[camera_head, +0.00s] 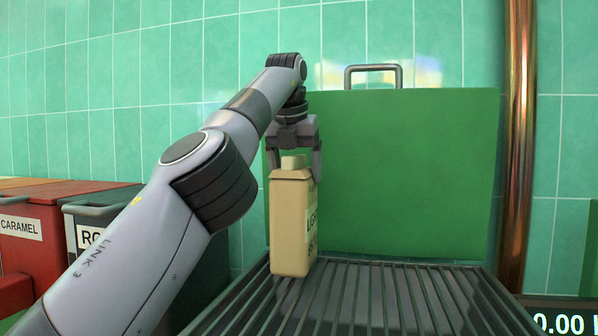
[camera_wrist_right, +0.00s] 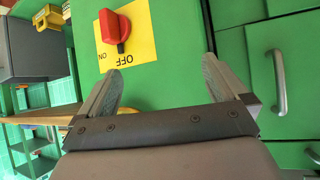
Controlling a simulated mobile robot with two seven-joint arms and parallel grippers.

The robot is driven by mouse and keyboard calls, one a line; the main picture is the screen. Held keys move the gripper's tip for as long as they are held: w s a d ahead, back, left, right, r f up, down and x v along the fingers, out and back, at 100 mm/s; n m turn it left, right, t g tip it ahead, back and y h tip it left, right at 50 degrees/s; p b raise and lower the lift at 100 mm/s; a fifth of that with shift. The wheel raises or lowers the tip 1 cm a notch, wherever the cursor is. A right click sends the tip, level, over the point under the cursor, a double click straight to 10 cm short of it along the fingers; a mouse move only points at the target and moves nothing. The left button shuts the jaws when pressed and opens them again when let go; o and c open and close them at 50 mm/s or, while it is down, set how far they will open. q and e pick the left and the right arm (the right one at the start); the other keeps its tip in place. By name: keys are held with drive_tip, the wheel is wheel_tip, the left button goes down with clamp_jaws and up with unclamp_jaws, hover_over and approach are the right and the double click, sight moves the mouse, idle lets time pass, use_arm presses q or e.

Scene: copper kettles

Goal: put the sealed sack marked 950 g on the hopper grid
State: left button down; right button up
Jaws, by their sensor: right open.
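A tan, block-shaped sack (camera_head: 291,225) with a folded top is upright at the back left of the hopper grid (camera_head: 374,290). Its label (camera_head: 312,230) is turned to the right; I can read "LG" but no weight. My left gripper (camera_head: 294,165) comes down from above, its fingers against both sides of the sack's upper end. The sack's base is at or just above the bars; I cannot tell if it touches. My right gripper (camera_wrist_right: 165,88) is open and empty in the right wrist view, facing a green panel.
A green panel (camera_head: 410,170) stands behind the grid, with a copper pipe (camera_head: 516,140) at right. A display (camera_head: 560,322) reads 0.00. Bins (camera_head: 60,205), one labelled CARAMEL, stand at left. The right wrist view shows a red switch knob (camera_wrist_right: 115,28) and a drawer handle (camera_wrist_right: 279,85).

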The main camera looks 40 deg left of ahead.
use_arm(q)
drive_tip(key=shift+f+b, duration=0.45)
drive_tip(key=shift+b, duration=0.1)
idle(0.6)
unclamp_jaws()
drive_tip(key=shift+s, duration=0.1)
drive_tip(key=p+v, duration=0.3)
drive_tip(key=v, duration=0.4)
drive_tip(key=shift+s+r, duration=0.15)
drive_tip(key=shift+d, duration=0.1)
